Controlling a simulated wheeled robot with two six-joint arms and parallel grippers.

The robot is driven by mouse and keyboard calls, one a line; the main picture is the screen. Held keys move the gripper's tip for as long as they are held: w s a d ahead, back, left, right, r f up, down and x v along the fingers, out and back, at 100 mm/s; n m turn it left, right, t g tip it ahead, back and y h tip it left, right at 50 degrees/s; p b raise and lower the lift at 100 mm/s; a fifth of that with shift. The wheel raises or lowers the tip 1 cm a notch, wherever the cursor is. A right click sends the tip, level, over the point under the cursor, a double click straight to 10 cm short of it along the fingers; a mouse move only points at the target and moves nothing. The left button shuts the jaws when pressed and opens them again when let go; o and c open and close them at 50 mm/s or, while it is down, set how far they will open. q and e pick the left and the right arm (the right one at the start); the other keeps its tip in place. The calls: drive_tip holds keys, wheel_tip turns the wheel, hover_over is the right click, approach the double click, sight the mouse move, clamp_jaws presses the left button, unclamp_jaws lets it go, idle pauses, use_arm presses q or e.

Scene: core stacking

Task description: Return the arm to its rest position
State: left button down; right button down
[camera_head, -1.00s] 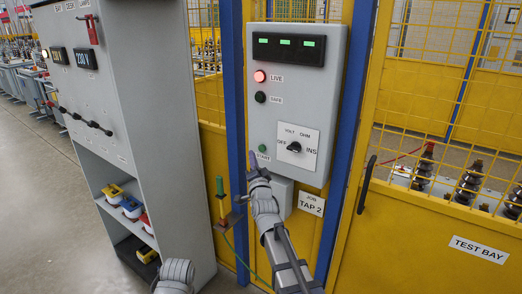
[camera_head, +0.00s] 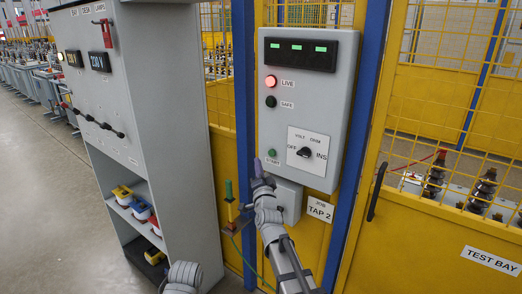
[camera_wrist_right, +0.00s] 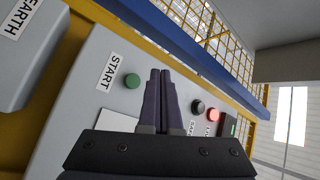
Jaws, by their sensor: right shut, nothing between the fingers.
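My right gripper (camera_head: 258,168) is in front of the lower left of a grey control box (camera_head: 336,110), just left of and below its green START button (camera_head: 272,153). In the right wrist view its two dark fingers (camera_wrist_right: 161,75) are closed together with nothing between them, and the green button (camera_wrist_right: 132,81) shows to their left, apart from them. My right arm (camera_head: 278,245) reaches up from the bottom of the head view. Part of my left arm (camera_head: 183,277) shows at the bottom; its gripper is out of view.
A grey cabinet (camera_head: 178,130) with open shelves stands at left. The box has a lit red LIVE lamp (camera_head: 271,81), a dark SAFE lamp (camera_head: 271,101) and a black knob (camera_head: 304,152). A green-handled rod (camera_head: 229,200) hangs beside my arm. Yellow fencing (camera_head: 405,230) stands at right.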

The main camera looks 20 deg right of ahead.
drive_tip(key=s+a+f+n+g+y+p, duration=0.25)
drive_tip(key=s+a+f+n+g, duration=0.25)
drive_tip(key=a+f, duration=0.25)
drive_tip(key=s+a+f+n+g+y+p, duration=0.25)
drive_tip(key=s+a+f+n+g, duration=0.25)
drive_tip(key=a+f, duration=0.3)
drive_tip(key=s+f+n+g+h+p, duration=0.1)
drive_tip(key=s+g, duration=0.4)
drive_tip(key=s, duration=0.7)
drive_tip(key=s+f+n+g+h+p, duration=0.1)
drive_tip(key=s+n+g, duration=0.4)
drive_tip(key=s, duration=0.7)
drive_tip(key=shift+a+f+n+g+h+p, duration=0.25)
drive_tip(key=shift+f+n+g+h, duration=0.2)
drive_tip(key=shift+f+h, duration=0.4)
